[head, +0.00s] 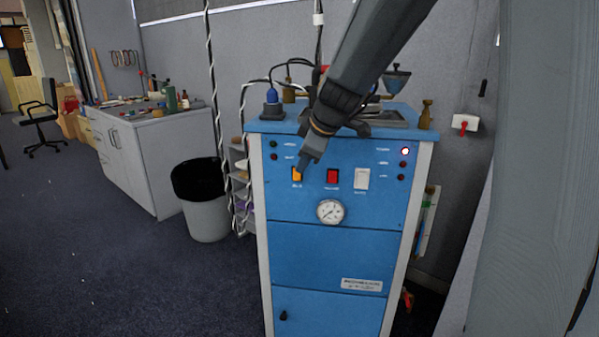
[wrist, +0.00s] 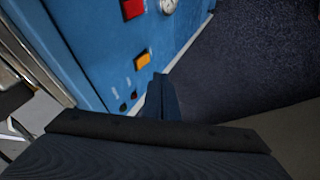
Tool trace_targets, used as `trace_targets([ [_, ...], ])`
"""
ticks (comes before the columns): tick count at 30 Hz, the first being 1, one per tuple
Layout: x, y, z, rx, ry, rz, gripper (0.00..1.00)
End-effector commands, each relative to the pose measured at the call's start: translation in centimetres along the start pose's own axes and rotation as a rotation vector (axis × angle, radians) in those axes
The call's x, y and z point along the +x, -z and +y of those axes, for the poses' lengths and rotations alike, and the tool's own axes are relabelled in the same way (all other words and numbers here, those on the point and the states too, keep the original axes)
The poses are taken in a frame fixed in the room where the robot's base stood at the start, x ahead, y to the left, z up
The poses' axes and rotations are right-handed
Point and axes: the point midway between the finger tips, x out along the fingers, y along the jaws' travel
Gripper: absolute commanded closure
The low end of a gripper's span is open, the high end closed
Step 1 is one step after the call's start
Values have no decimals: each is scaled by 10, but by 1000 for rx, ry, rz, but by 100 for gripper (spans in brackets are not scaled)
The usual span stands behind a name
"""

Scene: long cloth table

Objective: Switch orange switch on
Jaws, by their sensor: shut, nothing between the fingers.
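The orange switch (head: 297,174) is on the upper left of the front panel of a blue machine (head: 330,245). It also shows in the wrist view (wrist: 142,60), to the left of and beyond my fingertips. My gripper (head: 302,167) is shut and empty, its tip just above and beside the orange switch in the head view. In the wrist view the shut fingers (wrist: 160,78) point at the panel close to the switch. I cannot tell whether they touch it. The switch's on or off position is not clear.
A red switch (head: 332,177), a white switch (head: 362,179) and a round gauge (head: 330,211) sit right of the orange switch. A small light (head: 405,151) glows at the upper right. A bin (head: 205,200) stands left of the machine. The carpet in front is clear.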

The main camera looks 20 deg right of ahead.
Motion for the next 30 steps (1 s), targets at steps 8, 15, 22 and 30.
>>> trace_targets([
  [8, -44, 2, 2, -3, -1, 2, 100],
  [15, -53, 0, 2, 0, 0, 0, 100],
  [22, -53, 0, 2, 0, 1, 0, 100],
  [30, -50, -1, -3, 7, 21, -3, 100],
])
